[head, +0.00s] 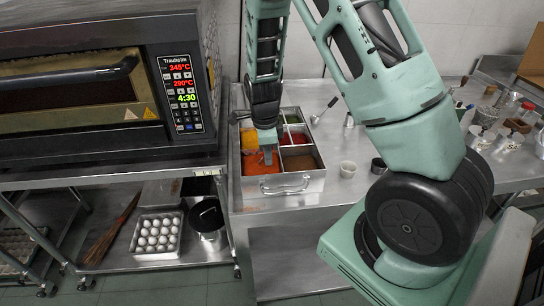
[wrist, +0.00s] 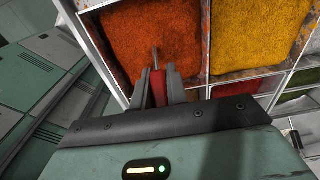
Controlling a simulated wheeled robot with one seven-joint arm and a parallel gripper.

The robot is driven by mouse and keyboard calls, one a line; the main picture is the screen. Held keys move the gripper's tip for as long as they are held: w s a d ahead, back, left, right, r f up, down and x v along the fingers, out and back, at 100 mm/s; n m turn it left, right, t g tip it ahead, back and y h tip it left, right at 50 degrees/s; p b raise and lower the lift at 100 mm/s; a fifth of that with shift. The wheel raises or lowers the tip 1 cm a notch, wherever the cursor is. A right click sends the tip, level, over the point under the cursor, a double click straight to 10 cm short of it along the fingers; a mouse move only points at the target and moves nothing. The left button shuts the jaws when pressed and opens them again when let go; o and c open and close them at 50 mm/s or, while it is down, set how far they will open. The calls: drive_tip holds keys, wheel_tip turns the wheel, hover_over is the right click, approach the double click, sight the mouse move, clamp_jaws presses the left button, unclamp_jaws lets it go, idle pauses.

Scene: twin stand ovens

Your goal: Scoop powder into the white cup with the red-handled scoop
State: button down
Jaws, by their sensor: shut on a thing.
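My gripper (wrist: 158,88) is shut on the red handle of the scoop (wrist: 158,82) in the wrist view. The scoop's thin metal shaft (wrist: 155,58) points at the orange-red powder (wrist: 150,35); its bowl cannot be made out. In the head view my gripper (head: 268,155) points down over the front-left compartment of the metal powder tray (head: 285,187), where the orange-red powder (head: 256,167) lies. Whether the scoop touches the powder cannot be told. The small white cup (head: 348,168) stands upright on the steel table, right of the tray.
Other tray compartments hold yellow-orange powder (head: 249,139), brown powder (head: 300,162) and green powder. A dark cup (head: 378,166) stands right of the white one. The oven (head: 100,90) is close on the left. Jars (head: 487,115) crowd the table's right end.

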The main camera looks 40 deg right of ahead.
drive_tip(key=shift+s+d+r+p, duration=0.2)
drive_tip(key=shift+d+r+p, duration=0.05)
drive_tip(key=shift+d+p, duration=0.05)
drive_tip(key=shift+s+d+r+p, duration=0.2)
drive_tip(key=shift+d+r+p, duration=0.15)
drive_tip(key=shift+r, duration=0.25)
drive_tip(key=shift+s+d+r+p, duration=0.2)
drive_tip(key=shift+r+p, duration=0.15)
drive_tip(key=shift+r, duration=0.25)
drive_tip(key=shift+s+d+r+p, duration=0.1)
drive_tip(key=shift+d+r+p, duration=0.1)
drive_tip(key=shift+r+p, duration=0.95)
drive_tip(key=shift+s+d+r+p, duration=0.15)
drive_tip(key=shift+r+p, duration=0.65)
drive_tip(key=shift+r, duration=0.65)
